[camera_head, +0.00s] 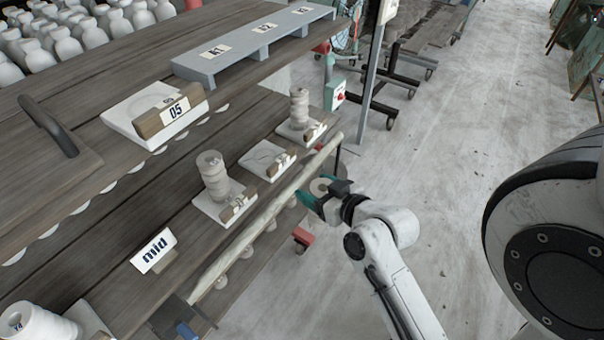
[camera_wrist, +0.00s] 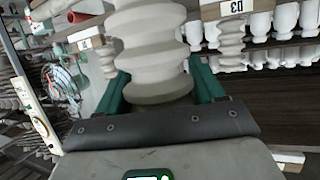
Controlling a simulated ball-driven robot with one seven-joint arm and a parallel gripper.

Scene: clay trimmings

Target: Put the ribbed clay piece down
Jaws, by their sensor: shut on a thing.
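My gripper (camera_head: 321,194) is shut on the pale ribbed clay piece (camera_head: 319,186), just off the shelf's front edge in the head view. In the wrist view the ribbed clay piece (camera_wrist: 150,50) stands between the two green fingers (camera_wrist: 160,88), its upper part cut off by the frame. In the head view its lower part is hidden by the gripper. On the shelf behind, a white tile (camera_head: 259,155) lies bare between two tiles bearing similar ribbed stacks, one nearer (camera_head: 213,172) and one farther (camera_head: 299,106).
A pale rail (camera_head: 268,215) runs along the shelf's front edge. A "mid" sign (camera_head: 154,250) stands on this shelf. The upper shelf holds a bare tile labelled 05 (camera_head: 150,112), a grey riser (camera_head: 250,47) and white bottles (camera_head: 68,47). Open floor lies to the right.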

